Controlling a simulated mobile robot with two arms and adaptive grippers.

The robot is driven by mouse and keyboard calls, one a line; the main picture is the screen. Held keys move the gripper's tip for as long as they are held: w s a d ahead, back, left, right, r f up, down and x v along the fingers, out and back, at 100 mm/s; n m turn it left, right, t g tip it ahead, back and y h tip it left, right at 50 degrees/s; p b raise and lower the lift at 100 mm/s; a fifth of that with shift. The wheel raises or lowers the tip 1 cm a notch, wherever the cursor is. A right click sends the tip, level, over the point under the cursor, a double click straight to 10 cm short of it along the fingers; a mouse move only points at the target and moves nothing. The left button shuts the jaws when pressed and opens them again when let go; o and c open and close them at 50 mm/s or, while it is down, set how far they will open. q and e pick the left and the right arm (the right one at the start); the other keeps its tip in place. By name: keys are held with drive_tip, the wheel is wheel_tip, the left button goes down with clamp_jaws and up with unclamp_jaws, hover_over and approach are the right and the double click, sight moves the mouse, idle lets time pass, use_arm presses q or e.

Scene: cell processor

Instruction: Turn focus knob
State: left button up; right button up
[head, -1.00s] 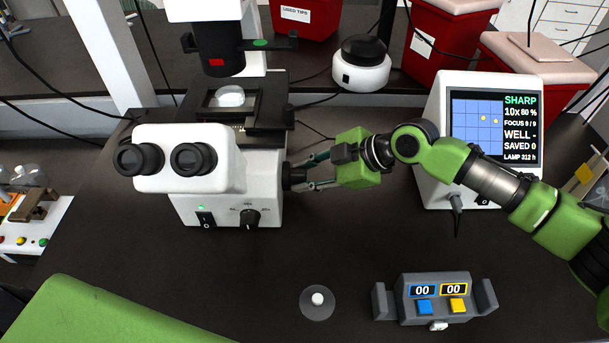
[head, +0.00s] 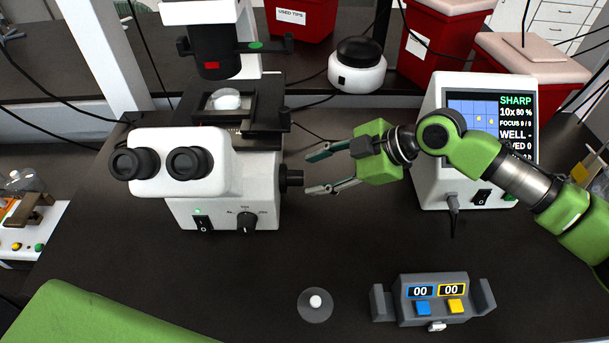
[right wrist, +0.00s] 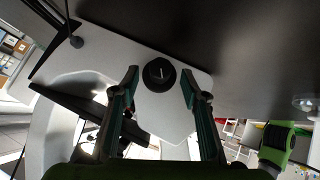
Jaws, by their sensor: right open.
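The focus knob (head: 291,178) is a black round knob on the right side of the white microscope (head: 232,205). My right gripper (head: 311,174) is just right of the knob, open and empty, with its fingers pointing at it and a gap between them and the knob. In the right wrist view the knob (right wrist: 159,74) shows a pale line and sits between the spread fingertips. The monitor (head: 433,130) reads SHARP, 10x, 80 % and FOCUS 9/9; my right arm covers part of it. My left gripper is not in view.
A grey counter (head: 408,301) with blue and yellow buttons stands at the front right. A clear disc with a white knob (head: 316,302) lies left of it. A black-topped white device (head: 357,68) and red bins (head: 441,38) are behind.

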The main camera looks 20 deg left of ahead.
drive_tip(key=v, duration=0.7)
drive_tip(key=shift+s, duration=0.1)
idle(1.8)
